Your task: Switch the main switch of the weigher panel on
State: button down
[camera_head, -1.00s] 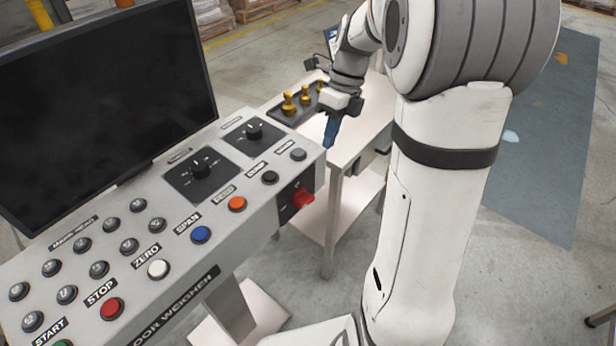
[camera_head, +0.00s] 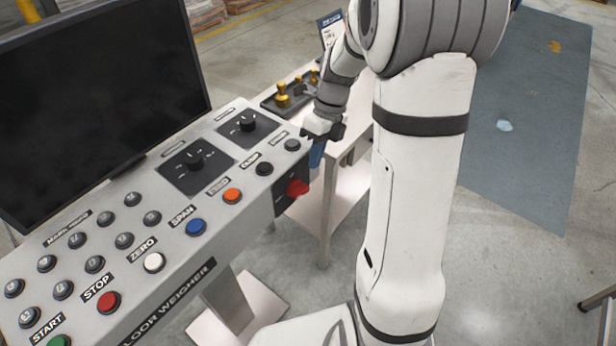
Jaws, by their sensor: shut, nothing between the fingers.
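The weigher panel (camera_head: 215,270) stands at the left, a sloped grey console with buttons and two black dials. The main switch, a red rotary handle (camera_head: 297,187), sits on a dark plate at the panel's right end face. Its exact turn angle is hard to tell. My gripper (camera_head: 317,156) is shut and empty, its blue fingers pointing down. In the picture it is just above and right of the red handle, close to the panel's right end. It appears apart from the handle. My wrist hides part of the table behind.
A black monitor (camera_head: 95,100) rises behind the panel. A side table (camera_head: 345,150) stands close behind my gripper, with a dark tray (camera_head: 268,103) of brass weights (camera_head: 283,96). A blue-grey floor mat (camera_head: 530,130) lies at the right, with clear floor around it.

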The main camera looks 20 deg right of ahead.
aim_at(307, 188)
jog(key=x, duration=0.6)
